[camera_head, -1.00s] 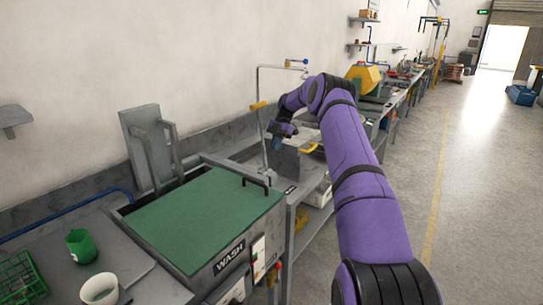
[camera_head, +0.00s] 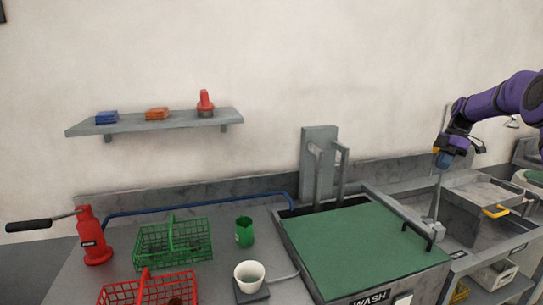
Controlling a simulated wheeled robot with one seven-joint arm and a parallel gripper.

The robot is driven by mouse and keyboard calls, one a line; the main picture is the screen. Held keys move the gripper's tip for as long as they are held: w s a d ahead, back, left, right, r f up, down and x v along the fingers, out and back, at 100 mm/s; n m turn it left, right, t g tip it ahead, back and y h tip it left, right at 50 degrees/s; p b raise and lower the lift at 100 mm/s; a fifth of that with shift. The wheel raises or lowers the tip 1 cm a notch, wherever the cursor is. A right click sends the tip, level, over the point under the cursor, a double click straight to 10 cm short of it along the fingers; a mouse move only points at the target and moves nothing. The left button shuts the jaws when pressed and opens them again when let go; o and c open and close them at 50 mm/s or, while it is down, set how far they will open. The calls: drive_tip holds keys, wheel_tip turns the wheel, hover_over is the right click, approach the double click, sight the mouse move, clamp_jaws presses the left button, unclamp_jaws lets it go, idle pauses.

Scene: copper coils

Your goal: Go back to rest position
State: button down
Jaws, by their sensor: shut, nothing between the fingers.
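My purple arm comes in from the right edge, and my gripper (camera_head: 440,158) hangs from its end at the right of the view. The gripper is shut and empty. It is in the air above the right end of the bench, in front of the wall, close to a thin upright pipe. It is up and left of a grey metal box (camera_head: 476,207) with a yellow handle. The fingertips are small in this view.
The wash station (camera_head: 365,245) with its green lid stands left of my gripper. A shelf (camera_head: 155,123) hangs on the wall.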

drive_tip(key=s+a+r+m+t+h, duration=0.35)
drive_tip(key=s+a+r+m, duration=0.45)
drive_tip(key=s+a+r, duration=1.05)
drive_tip(key=s+a+f+m+t, duration=0.1)
drive_tip(key=s+a+f+m, duration=0.1)
drive_tip(key=s, duration=0.7)
drive_tip(key=s+a+f+m+t, duration=0.1)
drive_tip(key=s+a+m, duration=0.3)
drive_tip(key=s, duration=0.5)
drive_tip(key=s+a+f+m+t, duration=0.1)
drive_tip(key=s+a+f+m, duration=0.2)
drive_tip(key=s, duration=0.6)
drive_tip(key=shift+s+f+m, duration=0.3)
drive_tip(key=shift+f+m, duration=0.05)
drive_tip(key=shift+m, duration=0.15)
drive_tip(key=shift+h, duration=0.25)
